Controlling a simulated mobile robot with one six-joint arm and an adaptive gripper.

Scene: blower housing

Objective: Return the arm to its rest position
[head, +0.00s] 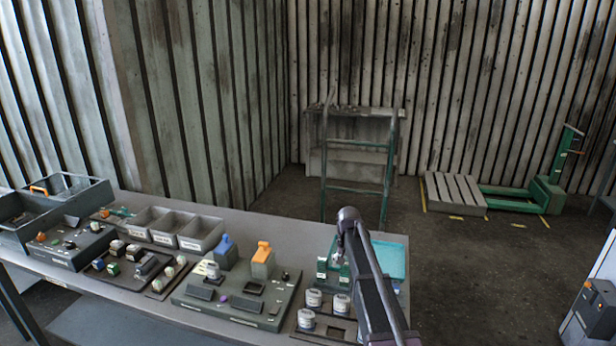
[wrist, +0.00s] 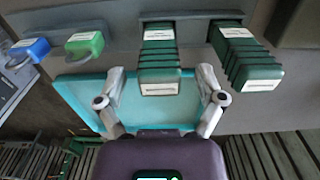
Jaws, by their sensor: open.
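In the wrist view my gripper (wrist: 161,72) is open, with its two grey fingers spread wide and nothing held between them. A stack of dark green blocks with white labels (wrist: 159,68) shows between the fingers, with a gap to each finger. A second green labelled stack (wrist: 245,60) is to the right. A teal tray (wrist: 82,98) lies behind the fingers. In the head view my arm reaches over the right end of the table (head: 225,311), by the teal tray (head: 392,262). The arm hides part of my gripper and the tray there.
Grey bins (head: 200,234), a fixture board with blue and orange blocks (head: 235,301) and white-topped round parts (head: 313,298) crowd the table. Blue and green pieces (wrist: 84,43) show in the wrist view. A green rack (head: 357,190) and a pallet truck (head: 545,195) stand behind, with open floor between.

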